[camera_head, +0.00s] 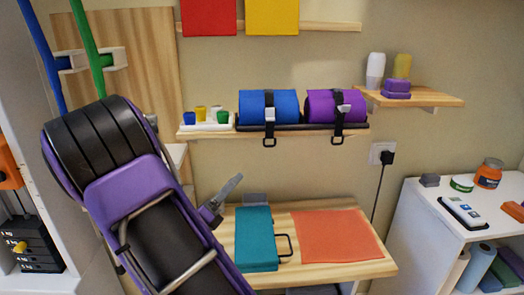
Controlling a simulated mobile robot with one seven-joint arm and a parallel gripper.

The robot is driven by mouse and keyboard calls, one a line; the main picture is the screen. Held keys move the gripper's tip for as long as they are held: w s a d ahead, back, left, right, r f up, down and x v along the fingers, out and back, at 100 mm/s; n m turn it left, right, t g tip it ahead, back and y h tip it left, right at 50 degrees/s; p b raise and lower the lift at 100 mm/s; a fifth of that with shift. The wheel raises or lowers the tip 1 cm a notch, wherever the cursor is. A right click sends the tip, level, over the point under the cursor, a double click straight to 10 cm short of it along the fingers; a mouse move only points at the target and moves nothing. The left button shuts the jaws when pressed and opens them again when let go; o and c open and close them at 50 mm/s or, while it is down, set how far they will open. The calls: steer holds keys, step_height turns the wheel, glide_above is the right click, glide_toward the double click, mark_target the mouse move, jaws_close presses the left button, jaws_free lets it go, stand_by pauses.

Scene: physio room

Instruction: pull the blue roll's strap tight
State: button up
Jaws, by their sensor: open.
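The blue roll (288,104) lies on the wooden wall shelf, in a black holder beside a purple roll (320,104). A black strap (269,97) runs over the blue roll through a pale buckle (270,115).
The purple roll's strap and loop (337,140) hang close to the right. The bench below holds a teal case (254,238) and an orange mat (335,237). A plug cord (382,185) hangs at right.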

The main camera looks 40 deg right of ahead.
glide_toward(270, 137)
steer(key=w+d, duration=0.3)
steer(key=d, duration=0.3)
steer(key=shift+w+f, duration=0.15)
steer(key=shift+f, duration=0.1)
jaws_close()
steer(key=shift+a, duration=0.1)
stand_by(1.0)
